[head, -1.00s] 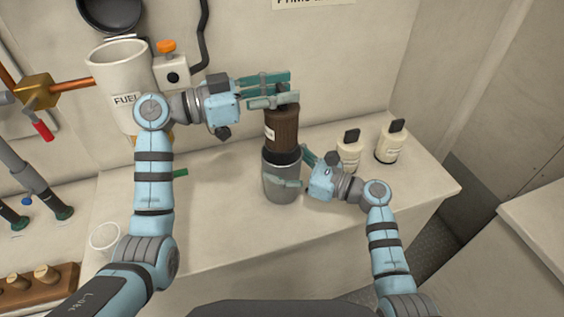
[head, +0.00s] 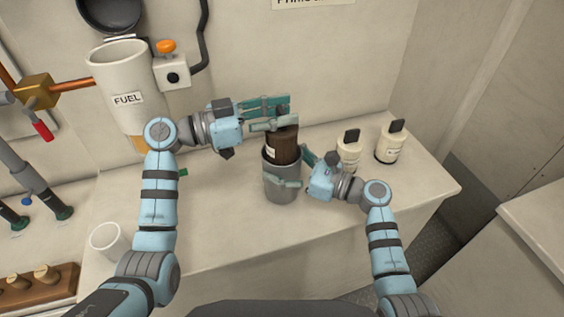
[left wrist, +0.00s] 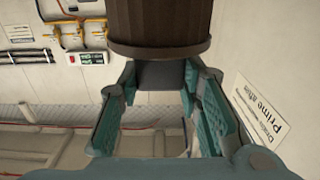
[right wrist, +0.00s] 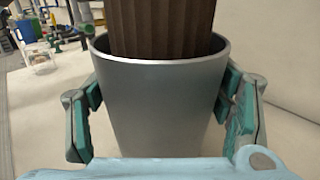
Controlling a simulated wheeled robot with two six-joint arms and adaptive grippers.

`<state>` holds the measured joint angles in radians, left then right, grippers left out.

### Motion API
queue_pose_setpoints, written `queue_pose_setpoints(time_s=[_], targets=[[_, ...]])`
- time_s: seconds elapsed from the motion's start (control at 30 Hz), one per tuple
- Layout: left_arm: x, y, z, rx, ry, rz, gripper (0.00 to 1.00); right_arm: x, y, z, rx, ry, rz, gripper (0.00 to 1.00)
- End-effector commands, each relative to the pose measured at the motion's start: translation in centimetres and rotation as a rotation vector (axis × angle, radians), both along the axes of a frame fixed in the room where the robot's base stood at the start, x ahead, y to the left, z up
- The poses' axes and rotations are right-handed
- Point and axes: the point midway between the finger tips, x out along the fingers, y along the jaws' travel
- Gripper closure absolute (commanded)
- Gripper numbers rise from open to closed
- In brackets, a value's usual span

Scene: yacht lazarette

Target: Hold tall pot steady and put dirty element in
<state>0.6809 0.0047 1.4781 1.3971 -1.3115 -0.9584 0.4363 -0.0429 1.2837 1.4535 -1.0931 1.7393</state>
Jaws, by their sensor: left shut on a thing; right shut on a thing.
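The dirty element is a dark brown pleated cylinder (head: 283,146) with a white label. Its lower part is inside the mouth of the tall grey pot (head: 281,188), and its upper part stands above the rim. My left gripper (head: 272,112) is shut on the element's top end. The left wrist view shows the element's brown body (left wrist: 160,25) beyond the fingers. My right gripper (head: 297,171) is shut around the pot's side. In the right wrist view the fingers flank the pot (right wrist: 160,100), with the pleated element (right wrist: 160,30) inside its rim. The pot stands upright on the counter.
Two white bottles with black tops, one (head: 349,150) and another (head: 390,143), stand right of the pot. A white FUEL canister (head: 122,80) is at the back left. A white cup (head: 108,240) stands front left.

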Motion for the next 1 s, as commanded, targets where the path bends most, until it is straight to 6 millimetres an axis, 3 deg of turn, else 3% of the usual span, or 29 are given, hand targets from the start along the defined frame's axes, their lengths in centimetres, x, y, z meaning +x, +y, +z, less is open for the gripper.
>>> queue_pose_setpoints(time_s=[0.3,0.6,0.63,0.73,0.77,1.0], targets=[[0.0,0.0,-1.5,0.0,0.0,0.0,1.0,0.0,0.0,0.0,0.0,-0.001,0.0,0.59],[0.0,0.0,-1.7,0.0,-0.001,0.0,1.0,0.0,0.0,0.0,0.0,-0.001,0.0,0.59],[0.0,0.0,-1.7,0.0,-0.001,0.0,0.65,0.0,0.0,0.0,0.0,-0.001,0.0,0.59],[0.0,0.0,-1.7,0.0,-0.001,0.0,0.49,0.0,0.0,0.0,0.0,-0.001,0.0,0.59],[0.0,0.0,-1.7,0.0,-0.001,0.0,0.45,0.0,0.0,0.0,0.0,-0.001,0.0,0.59],[0.0,0.0,-1.7,0.001,0.0,0.0,0.45,0.0,0.0,0.0,0.0,0.0,0.0,0.59]])
